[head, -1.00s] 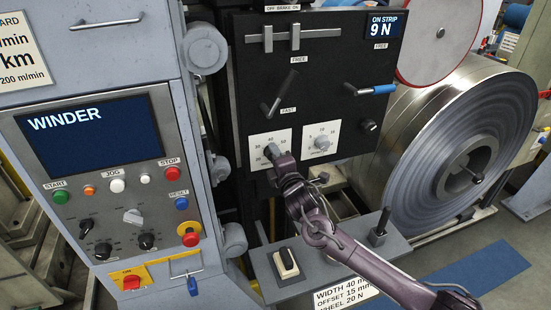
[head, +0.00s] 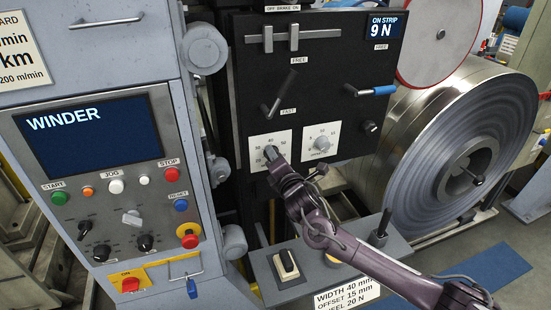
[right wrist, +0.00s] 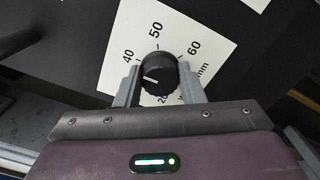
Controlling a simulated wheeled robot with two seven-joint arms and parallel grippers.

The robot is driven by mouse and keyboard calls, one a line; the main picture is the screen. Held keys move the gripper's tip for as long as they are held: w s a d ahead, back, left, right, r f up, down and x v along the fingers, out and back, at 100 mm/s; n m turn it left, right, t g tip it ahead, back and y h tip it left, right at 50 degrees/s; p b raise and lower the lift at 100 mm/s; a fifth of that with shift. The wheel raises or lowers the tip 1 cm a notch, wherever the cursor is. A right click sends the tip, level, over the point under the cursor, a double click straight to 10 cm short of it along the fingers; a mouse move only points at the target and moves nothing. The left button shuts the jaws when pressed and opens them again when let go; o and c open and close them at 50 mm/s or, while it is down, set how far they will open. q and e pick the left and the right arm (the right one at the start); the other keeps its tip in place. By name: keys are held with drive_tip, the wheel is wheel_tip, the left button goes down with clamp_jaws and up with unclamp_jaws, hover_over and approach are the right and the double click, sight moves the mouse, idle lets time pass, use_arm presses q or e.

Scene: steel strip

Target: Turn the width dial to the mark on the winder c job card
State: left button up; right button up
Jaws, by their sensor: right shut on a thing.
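The width dial (right wrist: 158,72) is a black round knob on a white scale plate (right wrist: 178,30) marked in mm. In the head view this gripper (head: 272,157) covers most of the dial, on the lower left of the black panel. The job card (head: 345,293) reads WIDTH 40 mm, OFFSET 15 mm and a partly hidden 20 N line. My left gripper is not in view.
A second dial (head: 322,143) sits close to the right of the width dial. Levers (head: 277,103) and sliders stand above. The steel coil (head: 445,150) is right, the WINDER console (head: 90,130) left.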

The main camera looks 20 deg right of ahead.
drive_tip(key=shift+f, duration=0.15)
drive_tip(key=o, duration=1)
drive_tip(key=s+b, duration=0.2)
drive_tip(key=s, duration=0.5)
drive_tip(key=shift+s+d, duration=0.1)
drive_tip(key=shift+s, duration=0.3)
